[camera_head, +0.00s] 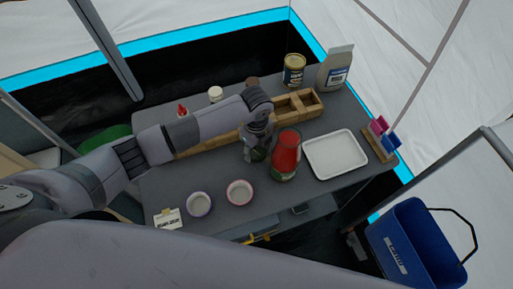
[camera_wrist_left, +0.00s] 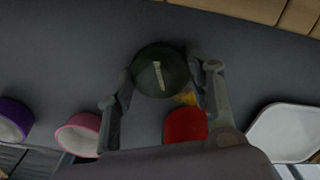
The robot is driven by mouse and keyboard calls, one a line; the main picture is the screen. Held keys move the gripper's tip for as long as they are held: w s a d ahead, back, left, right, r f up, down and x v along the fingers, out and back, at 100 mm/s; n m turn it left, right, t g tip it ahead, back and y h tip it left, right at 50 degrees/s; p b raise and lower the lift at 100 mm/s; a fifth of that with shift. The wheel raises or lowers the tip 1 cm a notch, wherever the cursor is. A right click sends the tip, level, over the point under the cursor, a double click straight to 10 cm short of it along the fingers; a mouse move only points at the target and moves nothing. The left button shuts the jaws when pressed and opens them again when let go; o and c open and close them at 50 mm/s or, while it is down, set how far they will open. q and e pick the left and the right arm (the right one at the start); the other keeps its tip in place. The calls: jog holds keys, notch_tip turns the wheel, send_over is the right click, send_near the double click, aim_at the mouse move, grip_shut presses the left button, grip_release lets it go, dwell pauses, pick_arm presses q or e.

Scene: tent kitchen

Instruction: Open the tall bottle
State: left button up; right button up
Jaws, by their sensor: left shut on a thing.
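My left gripper (camera_head: 257,141) reaches over the middle of the table, pointing down. In the left wrist view its two fingers (camera_wrist_left: 160,92) stand on either side of a dark green round top with a pale mark (camera_wrist_left: 150,78), and they are shut on it. This appears to be the tall bottle; in the head view only a little dark green (camera_head: 258,154) shows under the gripper, the rest being hidden. Whether its cap is loose cannot be told. My right gripper is not in view.
Two bowls, purple-rimmed (camera_head: 199,204) and pink-rimmed (camera_head: 240,192), stand at the front. A wooden box (camera_head: 318,107), can (camera_head: 293,71) and bag (camera_head: 336,66) are behind.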

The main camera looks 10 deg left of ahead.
aim_at(257, 151)
pick_arm(q)
jog(key=shift+f, duration=0.2)
jog(key=o, duration=1.3)
jog(key=shift+r, duration=0.4)
notch_tip(257, 151, up, 12)
jog(key=b, duration=0.2)
jog(key=shift+f, duration=0.15)
